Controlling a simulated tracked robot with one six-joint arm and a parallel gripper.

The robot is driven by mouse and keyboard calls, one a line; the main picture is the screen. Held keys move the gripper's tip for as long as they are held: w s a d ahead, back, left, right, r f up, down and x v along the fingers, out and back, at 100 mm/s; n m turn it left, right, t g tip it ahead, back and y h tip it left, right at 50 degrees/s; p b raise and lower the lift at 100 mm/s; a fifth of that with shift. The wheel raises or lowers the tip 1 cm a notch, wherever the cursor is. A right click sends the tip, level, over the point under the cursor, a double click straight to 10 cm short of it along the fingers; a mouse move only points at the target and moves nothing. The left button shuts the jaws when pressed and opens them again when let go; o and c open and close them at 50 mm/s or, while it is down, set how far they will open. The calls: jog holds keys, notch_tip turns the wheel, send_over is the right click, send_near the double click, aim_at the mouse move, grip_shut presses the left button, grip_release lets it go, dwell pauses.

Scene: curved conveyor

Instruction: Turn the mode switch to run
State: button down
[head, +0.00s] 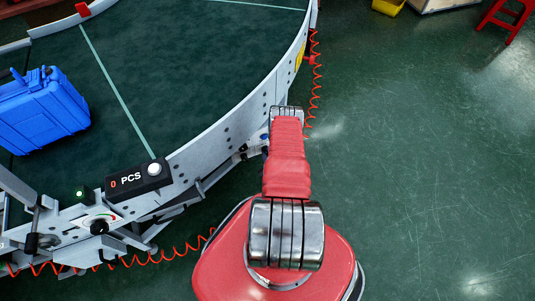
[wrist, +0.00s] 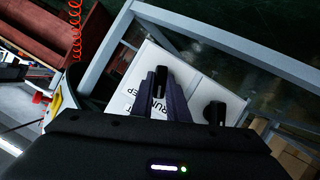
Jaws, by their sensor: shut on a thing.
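My gripper (wrist: 162,90) is at a white panel (wrist: 202,88) in the wrist view. Its two dark purple fingers stand close together, with a narrow black piece (wrist: 160,78) between them that looks like the handle of the mode switch. The panel carries black lettering, "RUN" and part of a second word ending in "EP", left of and partly behind the fingers. The switch base and its pointing direction are hidden. In the head view my red arm reaches up to the conveyor's outer side; my gripper is hidden there.
A black knob-like part (wrist: 215,112) stands right of the fingers, close to a grey frame bar (wrist: 228,42). In the head view, a blue case (head: 42,112) lies on the curved conveyor belt (head: 185,70). A counter box (head: 140,180) sits on the rail.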

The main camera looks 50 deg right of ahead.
jog(key=shift+f+n+h, duration=0.1)
jog(key=shift+n+h, duration=0.2)
jog(key=shift+n, duration=0.1)
dwell(0.3)
jog(key=c, duration=1.7)
grip_release()
jog(key=shift+a, duration=0.1)
